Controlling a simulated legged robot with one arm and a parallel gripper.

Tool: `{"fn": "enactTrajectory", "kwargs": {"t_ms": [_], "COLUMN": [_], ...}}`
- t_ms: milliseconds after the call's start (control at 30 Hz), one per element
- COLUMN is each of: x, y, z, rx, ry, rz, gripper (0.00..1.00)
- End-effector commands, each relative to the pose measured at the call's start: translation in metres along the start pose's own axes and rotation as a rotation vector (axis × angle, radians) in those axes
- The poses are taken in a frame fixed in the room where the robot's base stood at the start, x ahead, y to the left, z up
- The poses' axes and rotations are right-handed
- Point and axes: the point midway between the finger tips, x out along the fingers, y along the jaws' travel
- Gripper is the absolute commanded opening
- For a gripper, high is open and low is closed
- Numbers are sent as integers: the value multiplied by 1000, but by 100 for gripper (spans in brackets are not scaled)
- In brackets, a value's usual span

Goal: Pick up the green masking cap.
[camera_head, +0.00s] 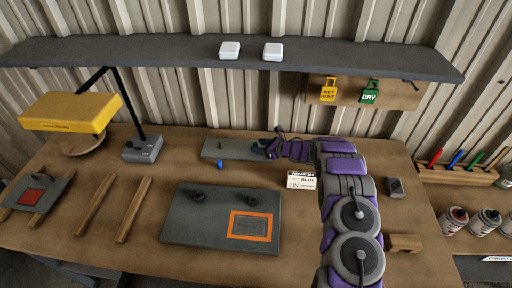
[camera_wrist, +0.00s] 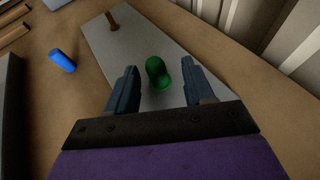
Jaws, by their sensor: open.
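The green masking cap (camera_wrist: 156,71) stands on a grey plate (camera_wrist: 112,62) in the wrist view. It lies between and slightly beyond the two fingers of my gripper (camera_wrist: 160,82), which is open and empty. Bare plate shows between the cap and each finger. In the head view my gripper (camera_head: 268,147) is over the right end of the grey plate (camera_head: 232,150), where I cannot clearly make out the green cap.
A blue cap (camera_wrist: 62,60) lies on the table left of the plate; it also shows in the head view (camera_head: 220,164). A brown peg (camera_wrist: 113,22) stands on the plate's far end. A larger grey panel (camera_head: 195,226) with an orange-framed patch lies in front.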

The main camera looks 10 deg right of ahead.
Motion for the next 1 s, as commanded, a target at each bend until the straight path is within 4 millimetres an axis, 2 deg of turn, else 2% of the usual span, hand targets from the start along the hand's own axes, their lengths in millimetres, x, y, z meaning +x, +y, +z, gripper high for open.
{"fn": "enactTrajectory", "kwargs": {"t_ms": [33,167,433,900,1000], "x": [9,24,25,25,25], "y": [3,2,1,1,1], "z": [-2,-1,0,0,0], "rx": [0,-1,1,1,1], "ry": [0,2,1,1,1], "rz": [2,0,-2,-1,-1], "gripper": [53,53,52,7,0]}}
